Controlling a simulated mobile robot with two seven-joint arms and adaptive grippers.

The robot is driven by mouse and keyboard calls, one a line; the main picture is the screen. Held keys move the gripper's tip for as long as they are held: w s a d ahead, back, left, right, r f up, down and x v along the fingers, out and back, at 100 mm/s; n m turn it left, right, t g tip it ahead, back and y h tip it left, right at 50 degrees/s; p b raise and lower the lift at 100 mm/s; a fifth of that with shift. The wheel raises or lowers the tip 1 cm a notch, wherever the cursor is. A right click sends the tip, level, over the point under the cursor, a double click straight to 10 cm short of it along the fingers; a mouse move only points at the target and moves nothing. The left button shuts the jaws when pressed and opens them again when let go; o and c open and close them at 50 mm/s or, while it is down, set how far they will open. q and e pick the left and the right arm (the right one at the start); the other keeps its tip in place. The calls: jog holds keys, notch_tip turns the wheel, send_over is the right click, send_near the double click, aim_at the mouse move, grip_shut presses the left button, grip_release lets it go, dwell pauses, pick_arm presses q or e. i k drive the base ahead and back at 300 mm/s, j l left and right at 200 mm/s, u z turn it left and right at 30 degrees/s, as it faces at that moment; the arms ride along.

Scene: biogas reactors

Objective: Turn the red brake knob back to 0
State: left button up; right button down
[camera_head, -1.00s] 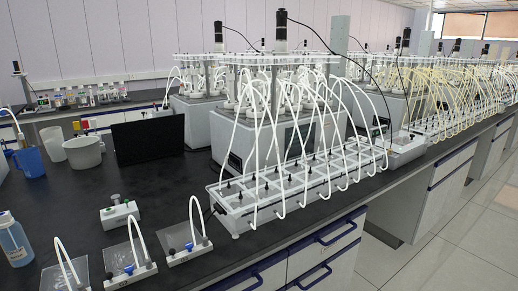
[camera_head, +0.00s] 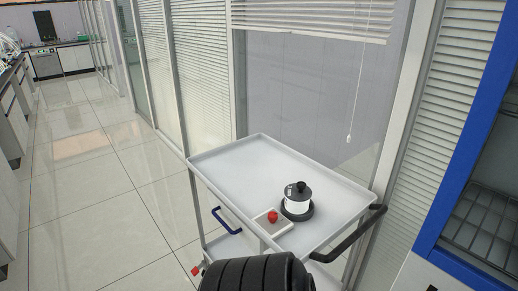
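A red round knob (camera_head: 273,216) sits on a small pale square plate (camera_head: 265,227) on the top tray of a white cart. Its pointer and any scale marks are too small to read. Beside it stands a white cylinder (camera_head: 297,203) with a black lid and knob, on a round black base. A smaller red part (camera_head: 196,270) shows low at the cart's near left side; what it is cannot be told. Neither of my grippers can be made out in view.
The cart's top tray (camera_head: 225,160) is otherwise bare, with a blue handle (camera_head: 226,220) and a black handle (camera_head: 350,237). A dark ribbed cylinder (camera_head: 255,276) blocks the bottom centre. Glass partitions stand behind; a blue-framed cabinet (camera_head: 465,150) is right. The tiled floor (camera_head: 90,190) at left is clear.

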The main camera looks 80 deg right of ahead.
aim_at(273, 216)
jog(key=z, duration=2.8)
